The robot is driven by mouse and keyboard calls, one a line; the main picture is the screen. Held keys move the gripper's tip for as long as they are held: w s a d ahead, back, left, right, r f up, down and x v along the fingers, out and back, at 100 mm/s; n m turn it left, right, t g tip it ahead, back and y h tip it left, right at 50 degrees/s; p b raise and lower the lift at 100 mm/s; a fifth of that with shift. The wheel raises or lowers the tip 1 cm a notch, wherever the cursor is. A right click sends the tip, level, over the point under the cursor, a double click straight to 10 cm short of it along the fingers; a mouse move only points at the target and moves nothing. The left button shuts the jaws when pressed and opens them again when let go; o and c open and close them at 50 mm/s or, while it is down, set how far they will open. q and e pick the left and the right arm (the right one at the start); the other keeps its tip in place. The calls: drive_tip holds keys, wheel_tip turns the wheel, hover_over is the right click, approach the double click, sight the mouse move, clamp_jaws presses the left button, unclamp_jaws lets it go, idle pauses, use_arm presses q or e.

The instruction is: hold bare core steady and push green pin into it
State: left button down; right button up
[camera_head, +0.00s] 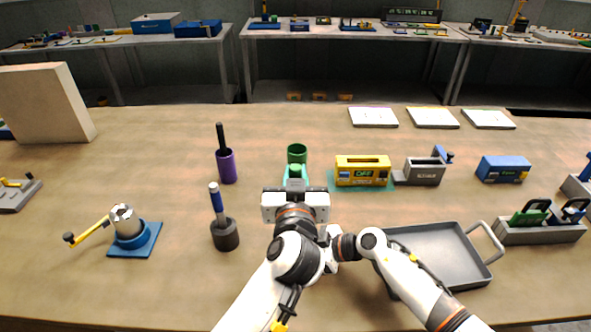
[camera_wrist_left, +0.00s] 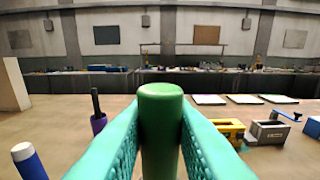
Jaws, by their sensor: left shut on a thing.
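My left gripper (camera_head: 295,178) has teal fingers and is shut on a green pin (camera_wrist_left: 160,130), which stands upright between the fingers in the left wrist view. In the head view, the gripper is just in front of an open green cup (camera_head: 297,153); I cannot tell whether the pin is clear of it. A silvery cylinder with dark spots, seemingly the bare core (camera_head: 124,217), stands in a blue-based fixture (camera_head: 145,240) with a yellow handle, far left of the gripper. My right arm comes in from the right; its gripper is hidden behind my left arm.
A purple cup (camera_head: 227,168) with a black stick and a dark cup (camera_head: 225,236) with a blue-topped stick stand left of the gripper. A yellow box (camera_head: 362,166), a grey vise-like block (camera_head: 420,174) and a grey tray (camera_head: 440,248) are to the right.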

use_arm(q)
drive_tip(key=shift+f, duration=3.6)
drive_tip(key=shift+f, duration=0.1)
drive_tip(key=c, duration=1.2)
unclamp_jaws()
drive_tip(key=s, duration=1.2)
drive_tip(key=shift+r, duration=0.3)
